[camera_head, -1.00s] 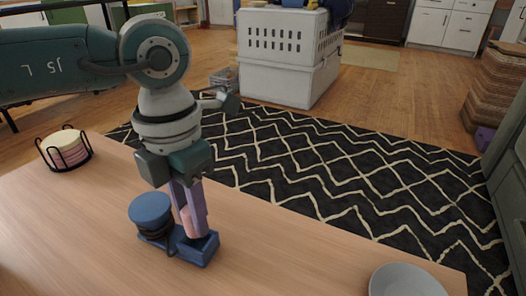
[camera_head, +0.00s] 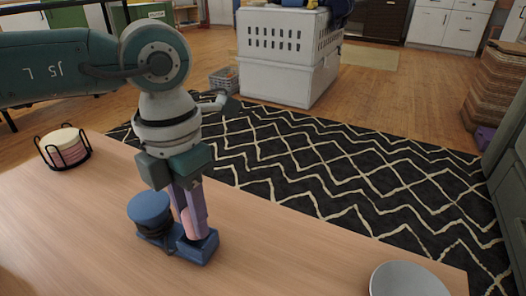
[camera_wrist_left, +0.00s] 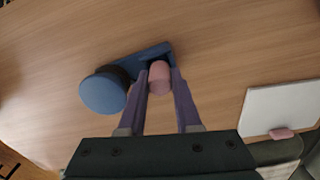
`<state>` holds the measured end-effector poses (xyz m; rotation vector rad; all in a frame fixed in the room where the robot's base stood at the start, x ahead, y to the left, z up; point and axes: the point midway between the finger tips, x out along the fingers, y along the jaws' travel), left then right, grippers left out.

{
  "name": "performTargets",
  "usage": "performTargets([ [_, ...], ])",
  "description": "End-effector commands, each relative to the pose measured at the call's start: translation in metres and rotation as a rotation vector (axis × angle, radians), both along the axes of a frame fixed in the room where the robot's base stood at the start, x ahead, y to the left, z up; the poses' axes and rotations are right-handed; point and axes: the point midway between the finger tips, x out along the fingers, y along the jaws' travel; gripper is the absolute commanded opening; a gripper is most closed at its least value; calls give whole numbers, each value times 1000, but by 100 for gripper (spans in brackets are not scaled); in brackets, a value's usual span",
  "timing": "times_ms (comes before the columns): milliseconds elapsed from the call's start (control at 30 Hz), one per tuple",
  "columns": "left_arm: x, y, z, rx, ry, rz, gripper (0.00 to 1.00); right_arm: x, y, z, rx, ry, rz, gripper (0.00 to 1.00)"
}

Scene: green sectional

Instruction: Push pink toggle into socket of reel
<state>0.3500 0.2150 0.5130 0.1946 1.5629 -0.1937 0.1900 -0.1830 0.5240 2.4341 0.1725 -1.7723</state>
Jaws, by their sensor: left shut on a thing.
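The blue reel (camera_head: 150,210) stands on the wooden table, with a round blue top, dark windings below it and a flat base reaching right to a raised blue socket block (camera_head: 197,248). My left gripper (camera_head: 192,232) points down with its purple fingers at this block. It is shut on the pink toggle (camera_head: 186,223), which is upright between the fingers. In the left wrist view, the toggle (camera_wrist_left: 159,78) sits between the fingers against the base's end, beside the reel's round top (camera_wrist_left: 103,94). The toggle's lower end is hidden, so its depth in the socket cannot be told. My right gripper is out of view.
A black wire holder with round coasters (camera_head: 64,148) stands at the table's far left. The left wrist view shows a white flat panel (camera_wrist_left: 283,108) at right. The table between reel and bowl is clear.

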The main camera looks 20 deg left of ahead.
Motion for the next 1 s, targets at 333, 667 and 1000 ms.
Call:
performTargets([
  [333, 0, 0, -10, 0, 0, -1, 0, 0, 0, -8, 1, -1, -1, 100],
  [667, 0, 0, -18, 0, 0, 0, 0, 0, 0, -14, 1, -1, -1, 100],
  [1000, 0, 0, -18, 0, 1, 0, 66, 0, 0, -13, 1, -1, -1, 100],
])
